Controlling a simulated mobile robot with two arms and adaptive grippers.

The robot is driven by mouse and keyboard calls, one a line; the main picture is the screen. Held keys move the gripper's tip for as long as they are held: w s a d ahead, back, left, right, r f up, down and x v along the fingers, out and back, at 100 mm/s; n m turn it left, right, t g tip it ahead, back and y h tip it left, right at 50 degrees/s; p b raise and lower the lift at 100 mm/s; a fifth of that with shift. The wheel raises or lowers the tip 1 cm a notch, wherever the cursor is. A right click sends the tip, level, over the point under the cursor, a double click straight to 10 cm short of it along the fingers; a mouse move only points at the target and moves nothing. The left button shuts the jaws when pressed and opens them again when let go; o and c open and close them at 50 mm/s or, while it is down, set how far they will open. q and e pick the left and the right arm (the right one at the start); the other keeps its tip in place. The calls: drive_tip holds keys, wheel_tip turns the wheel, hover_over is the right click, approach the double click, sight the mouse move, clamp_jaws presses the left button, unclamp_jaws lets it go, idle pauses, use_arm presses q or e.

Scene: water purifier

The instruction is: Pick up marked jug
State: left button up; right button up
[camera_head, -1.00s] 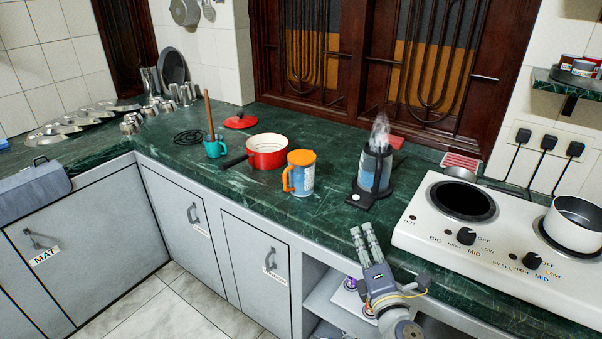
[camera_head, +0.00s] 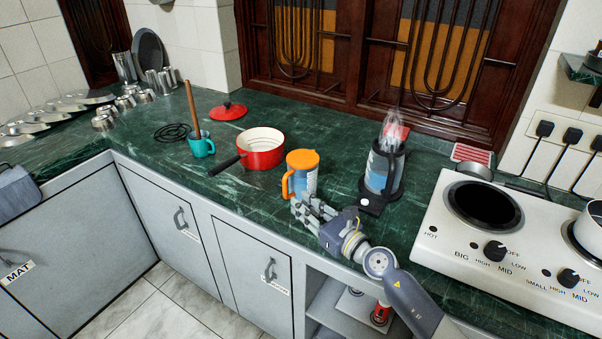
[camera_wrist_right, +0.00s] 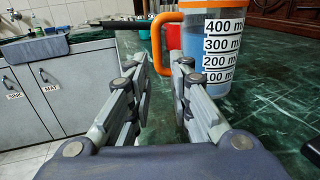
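The marked jug has a clear body with blue content, an orange lid and an orange handle on its left side. It stands upright on the green counter, in the head view (camera_head: 303,172) and at the top of the right wrist view (camera_wrist_right: 214,60). My right gripper (camera_head: 302,207) is just in front of the jug at counter height. In the right wrist view its fingers (camera_wrist_right: 162,70) are apart and empty, with the orange handle ahead between the tips. Contact with the handle cannot be told. My left gripper is not in view.
A red pot (camera_head: 261,152) with a black handle stands left of the jug, and a teal mug (camera_head: 201,146) farther left. A kettle-like jug on a black base (camera_head: 382,168) is to the right, with the white stove (camera_head: 468,232) beyond.

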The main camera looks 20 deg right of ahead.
sight(286, 193)
drive_tip(key=shift+x, duration=1.1)
drive_tip(key=x, duration=0.5)
drive_tip(key=shift+s+a+r, duration=0.1)
drive_tip(key=shift+a, duration=0.05)
drive_tip(key=shift+w, duration=0.25)
drive_tip(key=shift+c, duration=0.6)
clamp_jaws()
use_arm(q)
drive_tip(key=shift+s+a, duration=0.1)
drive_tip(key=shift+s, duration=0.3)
use_arm(e)
drive_tip(key=shift+r, duration=0.1)
